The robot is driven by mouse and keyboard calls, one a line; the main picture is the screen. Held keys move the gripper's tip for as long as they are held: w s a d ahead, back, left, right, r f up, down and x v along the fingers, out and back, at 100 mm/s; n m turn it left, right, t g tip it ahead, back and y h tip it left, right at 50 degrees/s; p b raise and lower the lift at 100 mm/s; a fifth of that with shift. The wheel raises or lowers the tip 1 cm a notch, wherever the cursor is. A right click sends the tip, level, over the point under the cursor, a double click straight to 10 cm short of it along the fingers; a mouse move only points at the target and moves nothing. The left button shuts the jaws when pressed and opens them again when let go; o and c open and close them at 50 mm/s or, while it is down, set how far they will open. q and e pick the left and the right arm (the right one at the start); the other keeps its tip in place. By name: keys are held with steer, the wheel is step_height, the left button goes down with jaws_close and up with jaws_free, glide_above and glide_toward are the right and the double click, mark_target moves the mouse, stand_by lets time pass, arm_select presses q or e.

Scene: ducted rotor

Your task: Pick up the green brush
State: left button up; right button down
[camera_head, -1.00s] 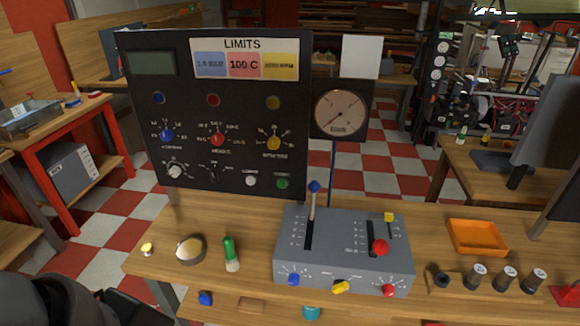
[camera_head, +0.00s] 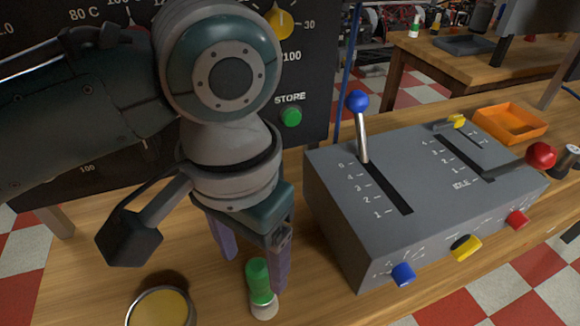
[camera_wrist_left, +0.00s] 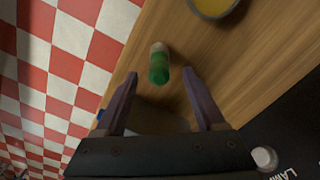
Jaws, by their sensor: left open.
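The green brush (camera_head: 259,283) stands upright on the wooden bench, with a green upper part and a pale lower end. My left gripper (camera_head: 252,272) comes down from above right by the brush, fingers pointing down. In the left wrist view the brush (camera_wrist_left: 159,64) shows just ahead of the open fingertips, roughly between their lines. The left gripper (camera_wrist_left: 162,76) is open and empty there. I cannot tell whether a finger touches the brush. My right gripper is in no view.
A round dish with yellow contents (camera_head: 161,308) is left of the brush. A grey lever console (camera_head: 400,200) stands close on the right, its blue-knobbed lever (camera_head: 358,102) upright. A black panel (camera_head: 318,110) rises behind. An orange tray (camera_head: 510,124) lies far right. The bench edge is near the brush.

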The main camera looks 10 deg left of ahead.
mark_target(259, 283)
arm_select(q)
steer(key=shift+d+f, duration=0.1)
steer(key=shift+f, duration=0.8)
step_height(259, 283, down, 5)
steer(key=shift+w+r+b, duration=0.1)
steer(key=shift+b, duration=0.7)
steer(key=shift+c, duration=0.6)
jaws_close()
